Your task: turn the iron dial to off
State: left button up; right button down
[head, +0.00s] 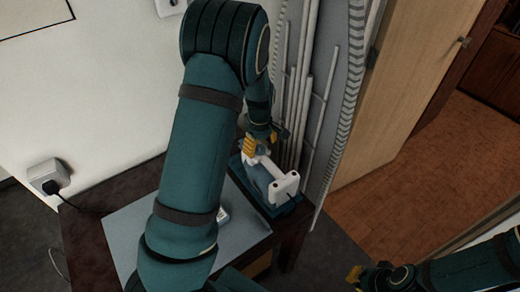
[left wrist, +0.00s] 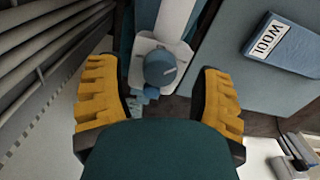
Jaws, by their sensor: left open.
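The iron (head: 283,188), white and blue, rests on a dark teal base at the right end of the table. Its round blue dial (left wrist: 160,67) has a pale mark and sits on the white part of the iron in the left wrist view. My left gripper (left wrist: 160,88) is open, with one yellow finger on each side of the dial and visible gaps between. In the head view my left gripper (head: 256,143) is at the iron's far end, partly hidden by my arm. My right gripper (head: 357,275) is low at the right, away from the iron; its jaw opening is unclear.
A blue box labelled WOOL (left wrist: 283,45) lies on the grey-blue mat (head: 130,228) on the dark table (head: 88,240). White pipes (head: 300,100) stand close behind the iron. A plug sits in a wall socket (head: 48,177). Open floor lies at the right.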

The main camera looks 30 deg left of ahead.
pick_arm(q)
jog(key=shift+f, duration=0.55)
grip_shut()
jog(key=shift+r+n+p, duration=0.2)
jog(key=shift+n+p, duration=0.6)
jog(key=shift+p, duration=0.2)
jog(key=shift+f+n+p, duration=0.15)
jog(key=shift+n+p, duration=0.3)
jog(key=shift+n, duration=0.35)
grip_release()
